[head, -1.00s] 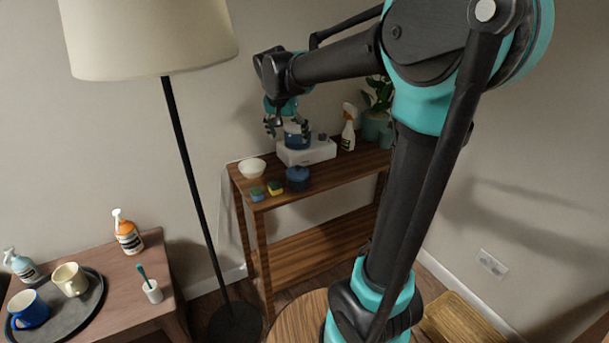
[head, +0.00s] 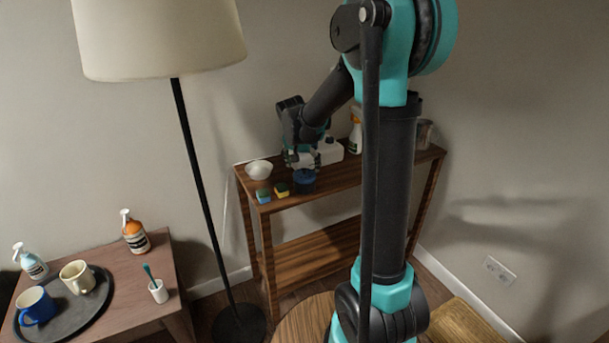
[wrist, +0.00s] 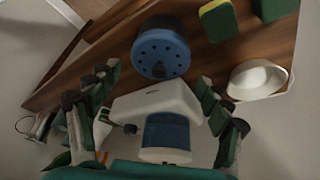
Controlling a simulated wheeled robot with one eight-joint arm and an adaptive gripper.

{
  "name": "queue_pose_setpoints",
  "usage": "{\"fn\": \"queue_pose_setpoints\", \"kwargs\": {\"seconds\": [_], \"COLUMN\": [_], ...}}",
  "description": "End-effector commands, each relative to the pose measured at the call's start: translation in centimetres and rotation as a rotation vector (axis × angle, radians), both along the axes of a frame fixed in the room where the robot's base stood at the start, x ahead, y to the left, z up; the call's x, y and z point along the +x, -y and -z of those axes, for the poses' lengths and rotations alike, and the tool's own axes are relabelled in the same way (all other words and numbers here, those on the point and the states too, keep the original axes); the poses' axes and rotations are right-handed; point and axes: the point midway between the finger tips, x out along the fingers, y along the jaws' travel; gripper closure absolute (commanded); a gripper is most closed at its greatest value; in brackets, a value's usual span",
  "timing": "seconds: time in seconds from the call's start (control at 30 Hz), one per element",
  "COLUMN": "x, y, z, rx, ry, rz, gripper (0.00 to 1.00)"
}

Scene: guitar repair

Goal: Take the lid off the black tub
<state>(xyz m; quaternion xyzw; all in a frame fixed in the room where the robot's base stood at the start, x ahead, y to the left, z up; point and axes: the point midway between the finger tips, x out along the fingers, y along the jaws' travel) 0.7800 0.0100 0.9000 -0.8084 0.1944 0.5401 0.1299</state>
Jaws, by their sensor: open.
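The tub (wrist: 158,50) is a short round vessel with dark sides and a blue top dotted with dark holes. It stands on the wooden shelf unit, and in the head view the dark blue tub (head: 304,182) is just below my gripper (head: 302,164).
A white appliance (wrist: 160,102) with a blue cylinder (wrist: 167,137) stands beside the tub. A white bowl (head: 259,170) and two sponges (head: 264,195) are on the shelf unit's left. A spray bottle (head: 356,130) is behind. A floor lamp (head: 190,150) stands left.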

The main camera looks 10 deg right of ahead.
Motion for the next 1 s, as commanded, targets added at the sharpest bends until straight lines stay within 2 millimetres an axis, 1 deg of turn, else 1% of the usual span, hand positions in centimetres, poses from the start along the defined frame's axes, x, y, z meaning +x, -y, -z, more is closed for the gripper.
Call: {"fn": "queue_pose_setpoints", "kwargs": {"seconds": [0.03, 0.1, 0.2, 0.47, 0.5, 0.9, 1.0], "x": [0.4, 0.6, 0.9, 1.0, 1.0, 1.0, 1.0], "y": [0.3, 0.4, 0.5, 0.5, 0.5, 0.5, 0.5], "z": [0.7, 1.5, 2.3, 2.6, 2.6, 2.6, 2.6], "rx": [0.001, 0.0, 0.0, 0.0, 0.0, 0.0, 0.0], "ry": [0.0, 0.0, 0.0, 0.0, 0.0, 0.0, 0.0], "rz": [0.002, 0.0, -0.001, -0.001, -0.001, -0.001, -0.001], "gripper": [0.21, 0.21, 0.21, 0.21, 0.23, 0.72, 0.73]}}
